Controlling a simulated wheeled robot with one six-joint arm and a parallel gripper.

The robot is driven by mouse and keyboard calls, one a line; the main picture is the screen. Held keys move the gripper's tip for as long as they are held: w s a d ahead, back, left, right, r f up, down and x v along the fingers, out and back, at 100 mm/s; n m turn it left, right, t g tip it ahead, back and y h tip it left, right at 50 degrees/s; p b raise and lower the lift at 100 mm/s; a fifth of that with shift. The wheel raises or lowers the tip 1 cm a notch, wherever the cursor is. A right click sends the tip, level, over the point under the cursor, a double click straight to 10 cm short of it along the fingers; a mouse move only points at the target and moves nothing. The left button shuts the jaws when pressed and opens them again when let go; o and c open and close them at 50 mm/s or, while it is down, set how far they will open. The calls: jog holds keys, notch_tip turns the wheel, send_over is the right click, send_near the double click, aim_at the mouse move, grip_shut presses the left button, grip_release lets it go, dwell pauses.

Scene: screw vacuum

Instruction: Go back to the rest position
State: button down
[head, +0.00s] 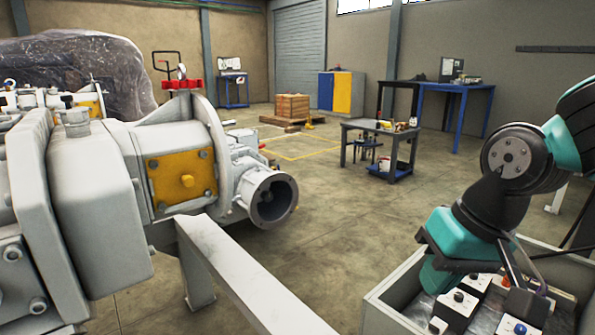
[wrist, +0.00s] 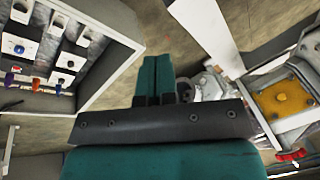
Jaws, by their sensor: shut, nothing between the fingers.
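My gripper (wrist: 156,62) shows in the wrist view with its two teal fingers side by side, shut and empty. In the head view my teal and black arm hangs at the right, over the near side of a grey open box (head: 393,280); I cannot make out the fingertips there. In the wrist view the box (wrist: 118,68) lies to the left of the fingers, and the machine with its yellow plate (wrist: 285,99) lies to the right. The fingers touch neither.
The large grey vacuum machine (head: 100,195) with a yellow plate (head: 183,180) fills the left. A pale beam (head: 240,270) runs between it and the box. The box holds several white blocks with knobs. A small table (head: 380,127) stands farther back; open floor (head: 340,215) lies between.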

jog(key=s+a+r+n+g+y+p, duration=0.1)
jog(key=s+a+r+n+p, duration=0.15)
jog(key=s, duration=0.35)
jog(key=s+a+r+n+g+p, duration=0.1)
jog(key=s+r+n, duration=0.15)
jog(key=s, duration=0.35)
notch_tip(320, 180, up, 35)
jog(key=p, duration=3.5)
jog(key=shift+w+r+p, duration=0.2)
jog(key=shift+w+p, duration=0.15)
jog(key=shift+p, duration=0.05)
jog(key=shift+n, duration=0.3)
